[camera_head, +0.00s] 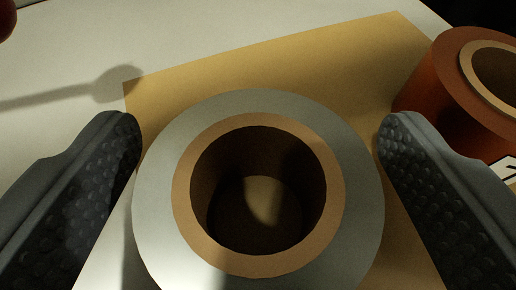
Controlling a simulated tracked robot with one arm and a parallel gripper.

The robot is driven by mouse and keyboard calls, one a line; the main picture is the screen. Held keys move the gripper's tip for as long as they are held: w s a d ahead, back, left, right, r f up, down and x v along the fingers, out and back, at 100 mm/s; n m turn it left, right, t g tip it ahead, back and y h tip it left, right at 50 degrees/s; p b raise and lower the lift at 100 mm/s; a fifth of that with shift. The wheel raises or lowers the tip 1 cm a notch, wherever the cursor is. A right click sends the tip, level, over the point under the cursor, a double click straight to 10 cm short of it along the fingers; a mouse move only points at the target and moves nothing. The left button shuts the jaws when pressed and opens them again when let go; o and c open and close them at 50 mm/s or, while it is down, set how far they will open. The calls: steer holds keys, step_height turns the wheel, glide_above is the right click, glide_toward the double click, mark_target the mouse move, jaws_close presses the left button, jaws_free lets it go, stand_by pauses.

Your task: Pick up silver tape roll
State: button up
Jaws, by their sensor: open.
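The silver tape roll (160,212) stands on its flat side in the lower middle of the view, its round opening facing up towards the camera. It has a tan cardboard core (183,195) and a dark hollow centre. My gripper (258,135) is open, with one dark, bumpy finger on the left of the roll and one on the right. The roll shows between the two fingers. I cannot tell whether either finger touches it. The roll's lower edge is cut off by the frame.
A tan sheet (300,62) lies under and behind the roll on a pale surface (60,55). A reddish-brown tape roll (432,82) stands close behind the right finger. A dark red object (6,18) shows at the top left corner. A shadow falls on the left.

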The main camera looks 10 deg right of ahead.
steer(key=c, duration=1.1)
steer(key=shift+c, duration=0.2)
steer(key=shift+r, duration=0.1)
